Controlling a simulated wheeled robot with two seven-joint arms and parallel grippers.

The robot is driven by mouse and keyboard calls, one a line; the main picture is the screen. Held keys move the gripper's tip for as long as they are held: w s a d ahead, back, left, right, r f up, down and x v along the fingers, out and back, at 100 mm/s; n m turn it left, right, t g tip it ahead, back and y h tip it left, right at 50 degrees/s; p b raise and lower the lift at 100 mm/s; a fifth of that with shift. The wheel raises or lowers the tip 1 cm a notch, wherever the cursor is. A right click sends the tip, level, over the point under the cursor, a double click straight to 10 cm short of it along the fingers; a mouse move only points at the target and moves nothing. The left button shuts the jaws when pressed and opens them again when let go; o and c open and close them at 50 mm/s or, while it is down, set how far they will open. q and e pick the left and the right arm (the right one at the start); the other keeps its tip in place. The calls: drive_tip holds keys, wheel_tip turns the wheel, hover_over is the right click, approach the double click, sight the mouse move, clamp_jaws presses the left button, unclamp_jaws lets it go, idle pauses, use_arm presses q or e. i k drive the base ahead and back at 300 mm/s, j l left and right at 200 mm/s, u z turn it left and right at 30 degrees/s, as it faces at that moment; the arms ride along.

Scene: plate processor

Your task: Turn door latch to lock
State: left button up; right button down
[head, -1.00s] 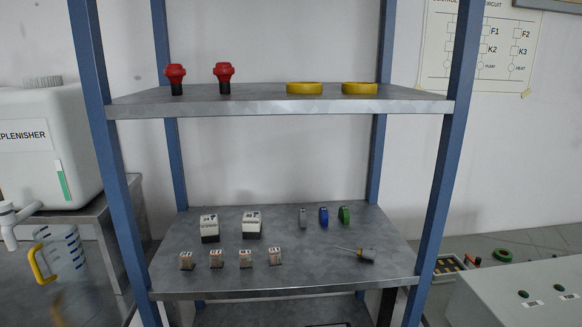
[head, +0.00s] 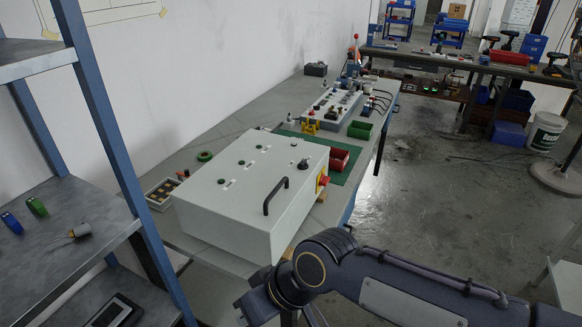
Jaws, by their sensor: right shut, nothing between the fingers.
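A light grey control box (head: 225,215) lies on the workbench with its door face up. The door carries a black bar handle (head: 275,196) and a small black rotary knob (head: 303,164) near its far right corner. I cannot tell for sure which way the knob points or whether it is the latch. My right arm comes in from the lower right, and my right gripper (head: 256,303) is low, in front of the box's near side and apart from the handle and knob. It is shut and empty; its fingertips are hard to make out. My left gripper is out of view.
A red and yellow switch (head: 322,181) sits on the box's right side. A red bin (head: 339,160) and a green bin (head: 360,130) stand behind it. A blue-posted shelf (head: 110,135) rises at the left. The floor (head: 440,190) to the right is clear.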

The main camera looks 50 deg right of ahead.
sight(303, 166)
drive_tip(key=z, duration=1.5)
